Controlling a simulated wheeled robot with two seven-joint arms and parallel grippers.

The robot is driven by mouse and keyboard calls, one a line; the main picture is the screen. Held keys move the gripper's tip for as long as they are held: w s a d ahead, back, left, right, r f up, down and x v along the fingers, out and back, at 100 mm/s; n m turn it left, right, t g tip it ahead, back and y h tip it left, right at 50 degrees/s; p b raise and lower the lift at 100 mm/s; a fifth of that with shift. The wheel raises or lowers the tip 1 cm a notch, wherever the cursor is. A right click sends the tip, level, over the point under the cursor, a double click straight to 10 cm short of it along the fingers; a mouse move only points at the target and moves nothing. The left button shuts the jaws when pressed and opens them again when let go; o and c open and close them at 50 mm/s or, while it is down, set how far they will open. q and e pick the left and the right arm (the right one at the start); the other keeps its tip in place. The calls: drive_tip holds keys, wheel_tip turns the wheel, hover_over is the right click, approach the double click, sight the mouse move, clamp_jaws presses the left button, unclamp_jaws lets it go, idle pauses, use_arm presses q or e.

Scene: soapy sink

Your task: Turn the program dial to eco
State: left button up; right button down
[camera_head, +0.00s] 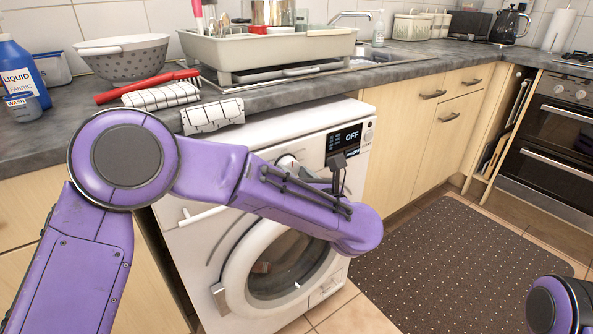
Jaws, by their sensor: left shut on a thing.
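The white washing machine (345,110) stands under the worktop. Its black display (343,146) reads "OFF". The round program dial (287,161) shows just above my left forearm, to the left of the display; its lower part is hidden. My left gripper (293,172) is at the dial, shut on it, and mostly hidden behind my purple arm. The dial's marks are too small to read. The machine's round door (235,280) is shut, with cloth visible behind the glass. My right gripper is not in view; only a purple link of that arm shows at the lower right.
On the worktop are a blue detergent bottle (22,75), a grey colander (122,57), a red brush (150,84), checked cloths (212,115) and a dish rack (268,50). A dotted brown mat (450,265) lies on the floor to the right. The oven (550,150) stands beyond it.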

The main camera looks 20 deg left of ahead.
use_arm(q)
drive_tip(key=m+p, duration=0.7)
drive_tip(key=m+g+p, duration=0.1)
drive_tip(key=m+p, duration=0.2)
drive_tip(key=shift+d+r, duration=0.1)
drive_tip(key=shift+r, duration=0.15)
drive_tip(key=m+p, duration=0.2)
drive_tip(key=m, duration=0.1)
drive_tip(key=shift+f+p, duration=0.1)
drive_tip(key=shift+p, duration=0.3)
drive_tip(key=shift+f+m+g+p, duration=0.1)
drive_tip(key=shift+m+g+p, duration=0.2)
drive_tip(key=shift+m+p, duration=0.4)
drive_tip(key=shift+f+m, duration=0.1)
drive_tip(key=shift+m, duration=0.2)
drive_tip(key=o, duration=1)
drive_tip(key=shift+o, duration=0.2)
drive_tip(key=shift+d, duration=0.15)
